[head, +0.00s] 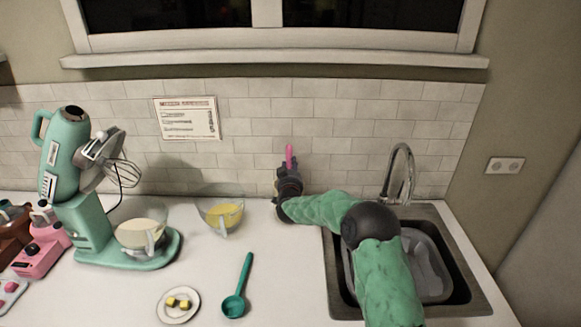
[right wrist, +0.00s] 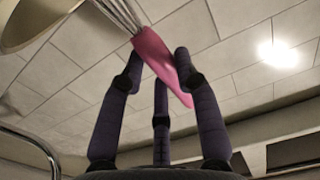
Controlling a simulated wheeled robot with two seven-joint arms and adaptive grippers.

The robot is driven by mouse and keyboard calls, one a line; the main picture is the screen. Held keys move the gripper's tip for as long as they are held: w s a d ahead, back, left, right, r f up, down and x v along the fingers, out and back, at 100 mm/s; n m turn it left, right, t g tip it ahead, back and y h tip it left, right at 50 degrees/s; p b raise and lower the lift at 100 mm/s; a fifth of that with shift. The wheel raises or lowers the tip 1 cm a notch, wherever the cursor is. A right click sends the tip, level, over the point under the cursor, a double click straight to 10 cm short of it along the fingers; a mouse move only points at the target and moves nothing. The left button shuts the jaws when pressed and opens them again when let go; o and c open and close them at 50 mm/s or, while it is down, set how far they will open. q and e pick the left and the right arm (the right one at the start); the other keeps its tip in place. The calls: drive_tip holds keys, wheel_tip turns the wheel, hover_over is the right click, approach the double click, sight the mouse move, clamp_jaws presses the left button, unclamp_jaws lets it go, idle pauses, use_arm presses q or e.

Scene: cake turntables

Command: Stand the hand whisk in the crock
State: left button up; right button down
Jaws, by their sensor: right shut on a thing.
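The hand whisk shows as a pink handle (head: 289,157) standing up above my right gripper (head: 288,178) near the back wall in the head view. In the right wrist view the pink handle (right wrist: 160,62) lies tilted between the fingers of my right gripper (right wrist: 160,75), which is shut on it. The whisk's metal wires (right wrist: 122,14) run off the top edge there. In the head view the wire end is hidden. I cannot make out the crock in the head view. A cream curved shape (right wrist: 28,22) at the right wrist view's upper left may be its wall. My left gripper is out of view.
A green stand mixer (head: 90,225) stands at the left, with a glass bowl of yellow contents (head: 222,215) to its right. A green ladle (head: 236,303) and a small plate (head: 178,318) lie in front. The sink (head: 462,290) and faucet (head: 404,170) are at the right.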

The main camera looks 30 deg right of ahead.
drive_tip(key=c, duration=0.8)
unclamp_jaws()
drive_tip(key=v, duration=1.2)
